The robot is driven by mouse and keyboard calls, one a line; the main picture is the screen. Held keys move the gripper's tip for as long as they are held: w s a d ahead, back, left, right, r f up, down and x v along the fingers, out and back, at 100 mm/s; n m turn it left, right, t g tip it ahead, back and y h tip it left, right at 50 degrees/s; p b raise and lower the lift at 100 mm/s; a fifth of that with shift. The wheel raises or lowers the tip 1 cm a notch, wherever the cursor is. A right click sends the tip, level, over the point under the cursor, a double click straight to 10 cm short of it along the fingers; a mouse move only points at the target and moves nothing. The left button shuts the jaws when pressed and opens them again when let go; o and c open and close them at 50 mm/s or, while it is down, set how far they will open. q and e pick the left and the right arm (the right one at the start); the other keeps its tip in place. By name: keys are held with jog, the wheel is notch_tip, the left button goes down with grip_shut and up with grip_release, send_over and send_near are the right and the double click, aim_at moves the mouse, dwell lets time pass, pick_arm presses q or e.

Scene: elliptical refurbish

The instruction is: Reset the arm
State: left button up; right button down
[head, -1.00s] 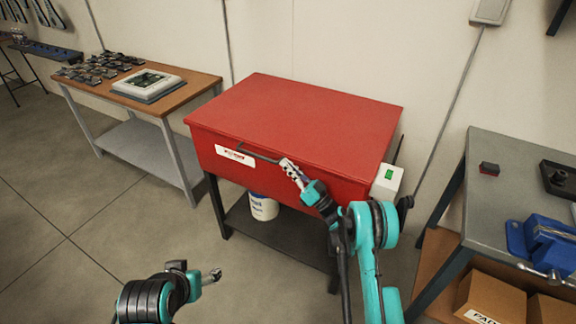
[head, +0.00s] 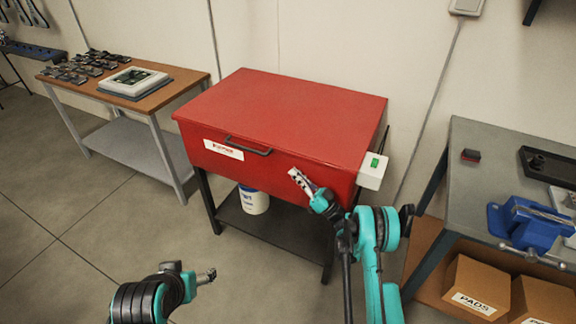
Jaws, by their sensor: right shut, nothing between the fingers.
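My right gripper (head: 298,178) is shut and empty. It is in front of the lower front face of the red parts washer (head: 285,115), below and right of its dark handle (head: 248,147). I cannot tell whether it touches the face. The washer's lid is closed. My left gripper (head: 207,276) shows at the bottom left, low over the floor and away from everything. It is small in view and I cannot tell whether its fingers are open or shut.
A wooden-topped table (head: 165,92) with a grey device (head: 135,80) and several dark parts stands at left. A grey bench (head: 482,150) with a blue vise (head: 535,222) and boxes below is at right. A white switch box (head: 372,171) juts from the washer. The left floor is clear.

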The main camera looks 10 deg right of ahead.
jog(key=s+a+r+m+g+h, duration=0.1)
jog(key=s+a+r+g+h, duration=0.25)
jog(key=a+r+g, duration=0.55)
jog(key=s+d+r+m+t+h, duration=0.1)
jog(key=s+r+h, duration=0.15)
jog(key=s, duration=0.25)
jog(key=s+d+r+m+h, duration=0.1)
jog(key=s+r+h, duration=0.15)
jog(key=s, duration=0.25)
jog(key=s+d+f+m+h, duration=0.1)
jog(key=s+d+h, duration=0.4)
jog(key=s, duration=0.7)
jog(key=s+d+f+m+h, duration=0.2)
jog(key=s+d+f+h, duration=0.2)
jog(key=s+d, duration=0.3)
jog(key=s, duration=0.5)
jog(key=shift+s+d+f+m+g+h, duration=0.15)
jog(key=shift+s+d+m+g+h, duration=0.15)
jog(key=shift+s+d+h, duration=0.1)
